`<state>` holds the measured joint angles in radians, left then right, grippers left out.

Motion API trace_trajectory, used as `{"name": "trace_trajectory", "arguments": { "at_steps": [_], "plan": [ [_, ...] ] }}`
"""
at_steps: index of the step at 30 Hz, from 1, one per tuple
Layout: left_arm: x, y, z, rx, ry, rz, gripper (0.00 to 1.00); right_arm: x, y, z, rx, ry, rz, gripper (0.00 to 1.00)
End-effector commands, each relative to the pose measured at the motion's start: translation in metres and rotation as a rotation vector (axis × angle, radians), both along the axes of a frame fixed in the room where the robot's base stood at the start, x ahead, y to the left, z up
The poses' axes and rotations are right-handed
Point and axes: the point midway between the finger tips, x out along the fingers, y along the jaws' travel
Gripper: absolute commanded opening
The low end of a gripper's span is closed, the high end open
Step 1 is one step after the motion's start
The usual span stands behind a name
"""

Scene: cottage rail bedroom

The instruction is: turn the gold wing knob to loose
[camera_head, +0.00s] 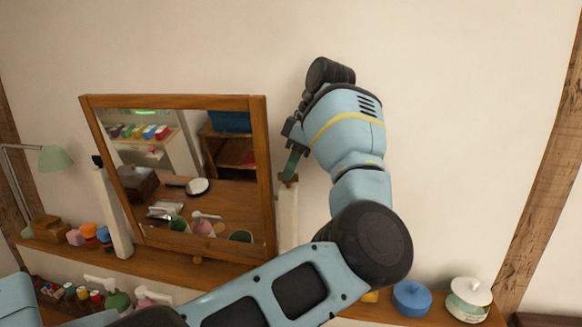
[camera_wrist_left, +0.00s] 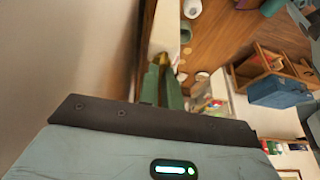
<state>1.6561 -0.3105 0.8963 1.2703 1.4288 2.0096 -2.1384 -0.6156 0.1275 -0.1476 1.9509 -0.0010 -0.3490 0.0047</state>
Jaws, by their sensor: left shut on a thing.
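The gold wing knob (camera_head: 288,179) is on the white post (camera_head: 287,215) at the right side of the wood-framed tilting mirror (camera_head: 262,160). My left gripper (camera_head: 291,167) reaches it from above, its green fingers pointing down. In the left wrist view the two green fingers (camera_wrist_left: 163,80) converge on the gold knob (camera_wrist_left: 161,59) and are shut on it. The fingers hide part of the knob, so its exact angle cannot be told. My right gripper is not in view.
The mirror stands on a wooden shelf (camera_head: 175,262) against a pale wall. A green lamp (camera_head: 55,158) and small coloured items are at left.

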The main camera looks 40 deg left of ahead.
Motion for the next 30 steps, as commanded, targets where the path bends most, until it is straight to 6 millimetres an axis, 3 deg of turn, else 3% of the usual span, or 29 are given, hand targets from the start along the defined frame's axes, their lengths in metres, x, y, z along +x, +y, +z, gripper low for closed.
{"name": "trace_trajectory", "arguments": {
  "at_steps": [5,16,27,30],
  "plan": [
    [0.0003,0.0001,0.0003,-0.002,-0.001,0.025,0.00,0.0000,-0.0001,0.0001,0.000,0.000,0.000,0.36],
    [0.0016,0.0007,0.0004,-0.003,-0.001,0.252,0.00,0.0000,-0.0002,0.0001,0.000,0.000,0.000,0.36],
    [0.0013,0.0009,0.0003,0.000,0.000,0.276,0.00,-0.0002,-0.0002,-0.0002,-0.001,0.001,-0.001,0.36],
    [0.0013,0.0009,0.0003,0.000,0.000,0.275,0.18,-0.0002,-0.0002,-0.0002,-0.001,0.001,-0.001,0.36]
  ]
}}
